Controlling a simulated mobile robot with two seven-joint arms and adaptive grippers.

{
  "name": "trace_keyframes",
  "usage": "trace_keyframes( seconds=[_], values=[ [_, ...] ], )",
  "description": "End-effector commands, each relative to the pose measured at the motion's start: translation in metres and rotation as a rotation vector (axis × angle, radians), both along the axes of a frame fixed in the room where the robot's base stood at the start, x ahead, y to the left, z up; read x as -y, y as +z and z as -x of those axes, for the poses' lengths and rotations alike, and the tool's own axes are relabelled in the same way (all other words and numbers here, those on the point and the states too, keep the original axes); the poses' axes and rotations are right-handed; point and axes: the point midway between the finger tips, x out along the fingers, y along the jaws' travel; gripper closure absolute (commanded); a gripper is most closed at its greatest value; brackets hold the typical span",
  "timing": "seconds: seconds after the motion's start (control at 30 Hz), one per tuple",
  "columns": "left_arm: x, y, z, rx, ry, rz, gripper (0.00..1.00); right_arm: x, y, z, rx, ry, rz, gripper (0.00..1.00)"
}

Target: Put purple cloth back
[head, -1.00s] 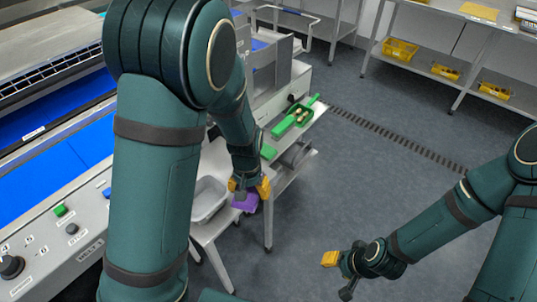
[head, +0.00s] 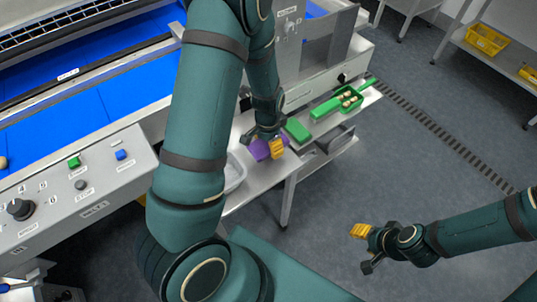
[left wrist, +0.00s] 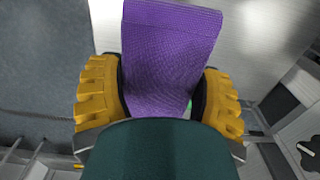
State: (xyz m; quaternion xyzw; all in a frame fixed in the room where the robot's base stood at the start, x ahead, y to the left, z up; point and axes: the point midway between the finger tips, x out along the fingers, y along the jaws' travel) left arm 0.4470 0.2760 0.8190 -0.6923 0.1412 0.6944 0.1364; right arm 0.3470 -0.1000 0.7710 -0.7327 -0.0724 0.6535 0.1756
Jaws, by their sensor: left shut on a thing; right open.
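The purple cloth (head: 261,149) is held in my left gripper (head: 270,147) over the small metal table, in the head view. In the left wrist view the purple cloth (left wrist: 168,55) hangs between the two yellow fingers of my left gripper (left wrist: 160,95), which are shut on it. Whether the cloth touches the table top cannot be told. My right gripper (head: 364,247) is open and empty above the floor at the lower right of the head view.
A green cloth or block (head: 297,130) and a green scoop with dates (head: 346,101) lie beyond the purple cloth. A grey tub (head: 235,172) stands at the table's near end, partly hidden by my left arm. The blue conveyor (head: 75,105) is on the left.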

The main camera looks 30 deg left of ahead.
Motion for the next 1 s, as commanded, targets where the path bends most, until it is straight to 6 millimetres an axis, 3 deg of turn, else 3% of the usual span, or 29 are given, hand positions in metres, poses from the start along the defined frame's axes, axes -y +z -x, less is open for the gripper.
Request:
trace_keyframes(
  seconds=[0.5,0.9,0.93,1.0],
  values=[
    [0.000,-0.056,0.000,0.000,0.003,0.000,0.65,-0.001,-0.014,0.003,-0.008,0.006,-0.002,0.53],
    [0.000,-0.061,0.000,0.001,0.003,-0.001,0.65,-0.001,-0.017,0.003,-0.007,0.007,-0.002,0.53],
    [0.000,-0.060,0.000,0.001,0.003,-0.001,0.22,-0.001,-0.016,0.003,-0.007,0.007,-0.002,0.53],
    [0.000,-0.060,0.000,0.001,0.003,-0.001,0.00,-0.001,-0.016,0.003,-0.007,0.007,-0.002,0.53]
  ],
)
